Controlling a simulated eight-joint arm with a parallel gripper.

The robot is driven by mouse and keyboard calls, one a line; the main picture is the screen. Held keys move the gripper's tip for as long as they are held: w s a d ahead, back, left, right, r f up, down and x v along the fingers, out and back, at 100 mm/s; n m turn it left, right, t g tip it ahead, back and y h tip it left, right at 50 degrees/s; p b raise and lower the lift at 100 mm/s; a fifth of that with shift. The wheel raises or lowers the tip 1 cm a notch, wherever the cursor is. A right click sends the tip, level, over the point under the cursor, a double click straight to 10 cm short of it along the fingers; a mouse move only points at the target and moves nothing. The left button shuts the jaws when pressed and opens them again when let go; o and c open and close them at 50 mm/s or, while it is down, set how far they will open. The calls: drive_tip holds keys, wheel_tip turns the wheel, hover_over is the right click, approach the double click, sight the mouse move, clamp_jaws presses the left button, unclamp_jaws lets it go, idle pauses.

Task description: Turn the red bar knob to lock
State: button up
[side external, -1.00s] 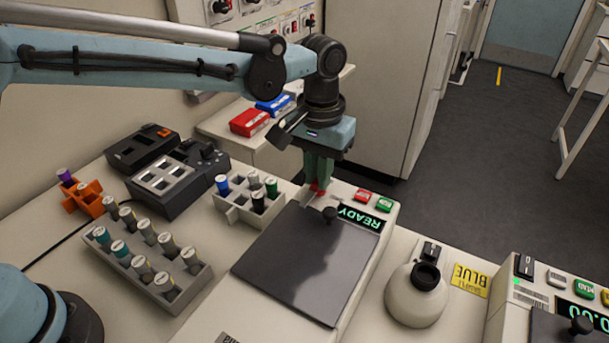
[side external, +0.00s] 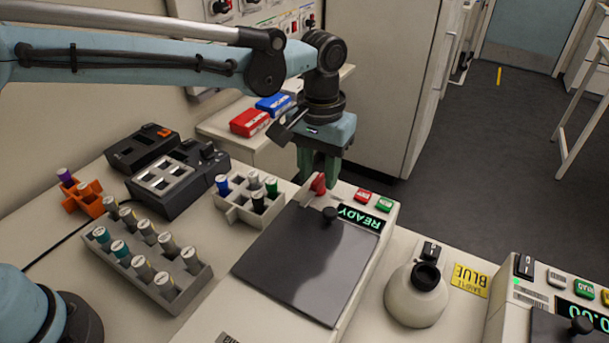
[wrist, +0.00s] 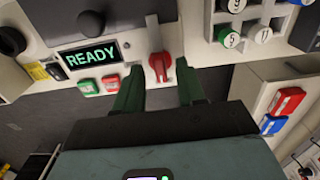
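The red bar knob (side external: 318,184) sits at the far end of the shaker unit, beside the READY display (side external: 359,217). In the wrist view the knob (wrist: 160,65) shows between my two green fingers, its bar running roughly up and down the picture. My gripper (side external: 319,178) is open, with one finger on each side of the knob. Gaps show between the knob and both fingers in the wrist view (wrist: 160,68). I cannot read a lock mark beside the knob.
A dark lid (side external: 300,265) with a black knob covers the unit. Red (side external: 362,195) and green (side external: 384,205) buttons lie right of the red knob. A rack of coloured-cap vials (side external: 240,208) stands close on the left. A white round vessel (side external: 415,300) stands to the right.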

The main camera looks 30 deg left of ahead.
sight(317, 178)
wheel_tip(317, 178, up, 12)
drive_tip(key=shift+f, duration=0.2)
idle(0.4)
drive_tip(key=s+a+t, duration=0.2)
drive_tip(key=s+a, duration=0.1)
drive_tip(key=a, duration=0.4)
drive_tip(key=s+a+t, duration=0.2)
drive_tip(key=s+a, duration=0.1)
drive_tip(key=a, duration=0.4)
drive_tip(key=s+a+f+t, duration=0.3)
drive_tip(key=s+a+f, duration=0.4)
drive_tip(key=f, duration=0.2)
drive_tip(key=shift+s+a, duration=0.35)
drive_tip(key=shift+s, duration=0.05)
